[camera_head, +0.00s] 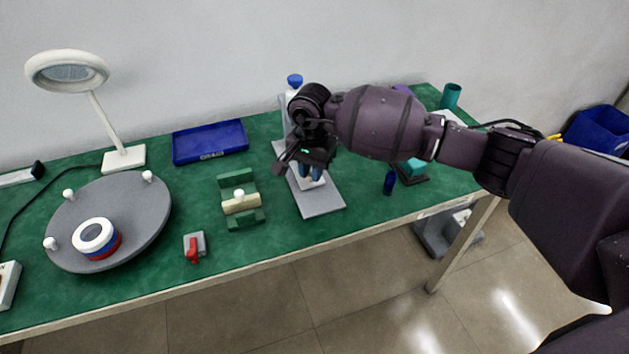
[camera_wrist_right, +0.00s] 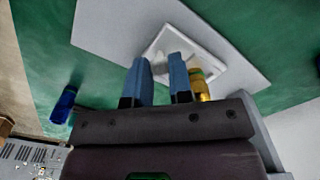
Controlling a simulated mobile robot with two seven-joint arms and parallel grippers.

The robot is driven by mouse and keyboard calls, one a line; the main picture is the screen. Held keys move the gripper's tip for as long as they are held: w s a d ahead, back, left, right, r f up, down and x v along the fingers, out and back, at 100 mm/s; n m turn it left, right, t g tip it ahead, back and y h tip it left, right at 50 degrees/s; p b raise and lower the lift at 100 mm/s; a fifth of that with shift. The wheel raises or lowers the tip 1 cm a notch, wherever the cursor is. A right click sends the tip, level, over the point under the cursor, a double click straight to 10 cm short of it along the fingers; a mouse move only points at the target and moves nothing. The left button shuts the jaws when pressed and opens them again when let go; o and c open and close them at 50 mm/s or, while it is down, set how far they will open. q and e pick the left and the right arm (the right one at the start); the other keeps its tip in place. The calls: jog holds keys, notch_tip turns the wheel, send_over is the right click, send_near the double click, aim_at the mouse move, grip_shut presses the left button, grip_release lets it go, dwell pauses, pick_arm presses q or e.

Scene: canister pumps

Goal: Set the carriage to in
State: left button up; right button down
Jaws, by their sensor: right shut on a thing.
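My right gripper (camera_head: 312,172) is low over the grey plate (camera_head: 322,203) of a stand at the table's middle. Its two blue fingers also show in the right wrist view (camera_wrist_right: 160,80), close together with a narrow gap, against a white square part (camera_wrist_right: 208,55) on the plate. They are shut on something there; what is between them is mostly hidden. A brass-yellow piece (camera_wrist_right: 200,85) is beside the fingers. A cream block with a white knob (camera_head: 241,203) sits across a green base (camera_head: 238,182) to the left. I cannot tell which part is the carriage. My left gripper is not in view.
A blue tray (camera_head: 210,141), a lamp (camera_head: 123,159) and a grey turntable (camera_head: 148,212) with white knobs and a ringed canister (camera_head: 96,236) are left. A red-handled switch (camera_head: 194,247) is near the front edge. A dark blue bottle (camera_head: 389,182) stands right of the plate.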

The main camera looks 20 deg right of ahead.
jog(key=shift+w, duration=0.55)
jog(key=c, duration=1)
grip_release()
notch_tip(320, 180, up, 11)
jog(key=shift+f+p, duration=0.1)
jog(key=shift+p, duration=0.4)
